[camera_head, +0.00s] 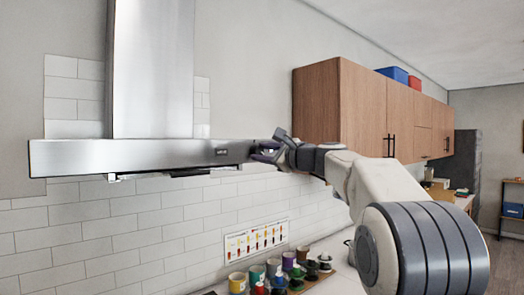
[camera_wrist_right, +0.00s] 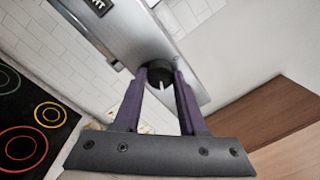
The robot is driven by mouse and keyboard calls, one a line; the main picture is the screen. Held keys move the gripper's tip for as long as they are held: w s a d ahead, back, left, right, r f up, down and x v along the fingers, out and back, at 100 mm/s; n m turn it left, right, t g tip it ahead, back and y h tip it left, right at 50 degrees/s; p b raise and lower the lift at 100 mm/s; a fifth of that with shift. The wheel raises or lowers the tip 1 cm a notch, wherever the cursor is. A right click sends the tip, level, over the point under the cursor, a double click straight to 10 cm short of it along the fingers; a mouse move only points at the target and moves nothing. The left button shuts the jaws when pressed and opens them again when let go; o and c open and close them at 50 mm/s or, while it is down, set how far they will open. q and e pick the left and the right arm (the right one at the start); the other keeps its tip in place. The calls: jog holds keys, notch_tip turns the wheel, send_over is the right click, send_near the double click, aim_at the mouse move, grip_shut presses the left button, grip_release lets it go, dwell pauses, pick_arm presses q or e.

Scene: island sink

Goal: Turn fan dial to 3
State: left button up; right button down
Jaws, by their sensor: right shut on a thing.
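The range hood (camera_head: 90,154) is a steel band on the tiled wall under a tall duct. Its fan dial (camera_wrist_right: 158,72) is a black round knob with a white pointer mark, at the right end of the hood front in the right wrist view. My right gripper (camera_wrist_right: 160,80) is shut on the dial, with a purple finger on each side of it. In the head view the right gripper (camera_head: 264,152) reaches the right end of the hood and mostly hides the dial. No dial numbers can be read. My left gripper is not in view.
A wooden wall cabinet (camera_head: 338,100) hangs right of the hood, near my right arm. Several coloured cups (camera_head: 274,268) stand on the counter below. A black cooktop (camera_wrist_right: 32,128) lies under the hood. A small dark display (camera_wrist_right: 99,5) is on the hood front.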

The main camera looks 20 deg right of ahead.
jog(key=shift+f+m+p, duration=0.1)
jog(key=shift+m+p, duration=0.3)
jog(key=shift+m, duration=1.2)
jog(key=shift+c, duration=2.3)
grip_release()
jog(key=b+v, duration=0.4)
jog(key=v, duration=0.6)
jog(key=shift+s+b, duration=0.3)
jog(key=shift+b, duration=0.1)
